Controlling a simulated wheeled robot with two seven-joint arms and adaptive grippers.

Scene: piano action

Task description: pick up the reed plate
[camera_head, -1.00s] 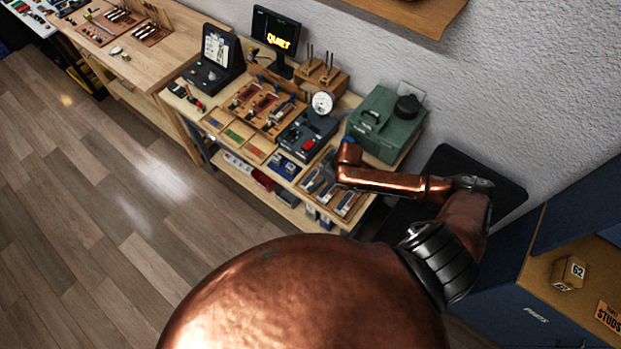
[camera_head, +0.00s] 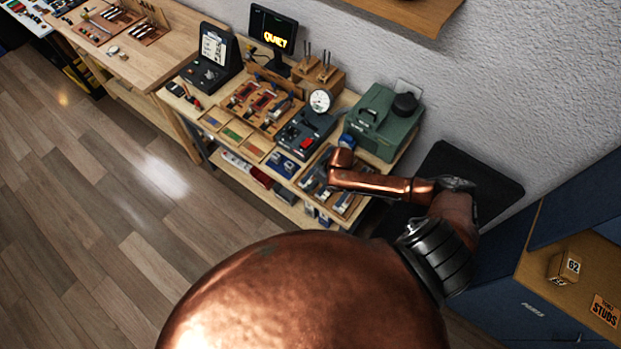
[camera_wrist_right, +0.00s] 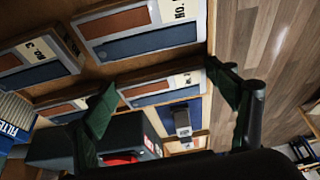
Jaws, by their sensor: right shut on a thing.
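A reed plate (camera_wrist_right: 172,97), a flat pale-framed piece with a brown strip, a blue strip and a white label end, lies between the two dark green fingertips of my right gripper (camera_wrist_right: 161,77) in the right wrist view. The fingers stand wide apart, one at each end of the plate, and are shut on it. The plate is at or just above the tray; I cannot tell if it is lifted. In the head view my copper right arm reaches over the tray (camera_head: 346,205) and hides the gripper. My left gripper is not in view.
More labelled plates (camera_wrist_right: 140,30) lie close by in the tray. A dark device with a red button (camera_head: 303,139) and a round gauge (camera_head: 320,100) stand beside it. A green case (camera_head: 378,125) is behind. A blue card (camera_head: 283,165) lies to the left.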

